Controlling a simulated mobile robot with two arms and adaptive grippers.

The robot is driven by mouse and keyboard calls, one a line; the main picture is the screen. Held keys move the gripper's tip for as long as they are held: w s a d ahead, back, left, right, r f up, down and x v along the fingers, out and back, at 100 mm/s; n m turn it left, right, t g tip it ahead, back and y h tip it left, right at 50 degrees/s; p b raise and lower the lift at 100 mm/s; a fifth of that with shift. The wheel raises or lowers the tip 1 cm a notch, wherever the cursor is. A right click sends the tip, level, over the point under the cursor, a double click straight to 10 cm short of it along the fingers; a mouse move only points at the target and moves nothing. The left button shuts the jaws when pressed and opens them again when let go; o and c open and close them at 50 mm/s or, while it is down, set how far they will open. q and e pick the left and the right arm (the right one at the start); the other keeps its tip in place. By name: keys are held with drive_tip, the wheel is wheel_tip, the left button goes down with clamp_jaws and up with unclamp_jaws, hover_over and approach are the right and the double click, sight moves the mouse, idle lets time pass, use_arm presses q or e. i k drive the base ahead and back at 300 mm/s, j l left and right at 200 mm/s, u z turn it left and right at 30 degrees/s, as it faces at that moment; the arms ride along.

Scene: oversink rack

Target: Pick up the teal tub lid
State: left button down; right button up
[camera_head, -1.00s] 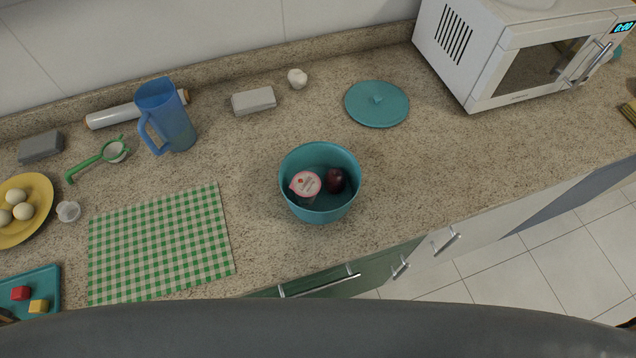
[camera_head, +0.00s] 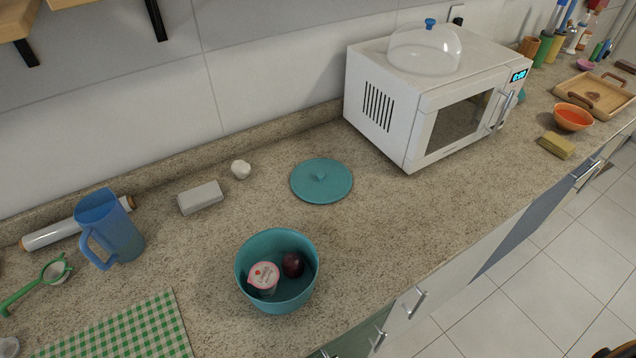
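The teal tub lid (camera_head: 334,186) is a round disc with a small knob on top. It lies flat on the speckled counter, left of the microwave and behind the teal tub. The teal tub (camera_head: 245,276) stands open on the counter nearer to me. Inside it are a cup with a pink-rimmed white top (camera_head: 264,276) and a dark red round fruit (camera_head: 293,265). The lid and the tub are apart. Neither of my grippers shows in the view.
A white microwave (camera_head: 385,108) with a clear dome (camera_head: 425,52) on top stands right of the lid. A grey block (camera_head: 200,197), a white garlic-like bulb (camera_head: 241,169) and a blue pitcher (camera_head: 112,230) are to the left. Counter around the lid is bare.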

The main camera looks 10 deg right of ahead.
sight(315, 180)
drive_tip(key=l+u, duration=0.3)
drive_tip(key=k+l+u, duration=0.25)
drive_tip(key=l, duration=0.2)
drive_tip(key=l+u, duration=0.3)
drive_tip(key=k+l+u, duration=0.25)
drive_tip(key=i+l, duration=0.05)
drive_tip(key=l, duration=0.1)
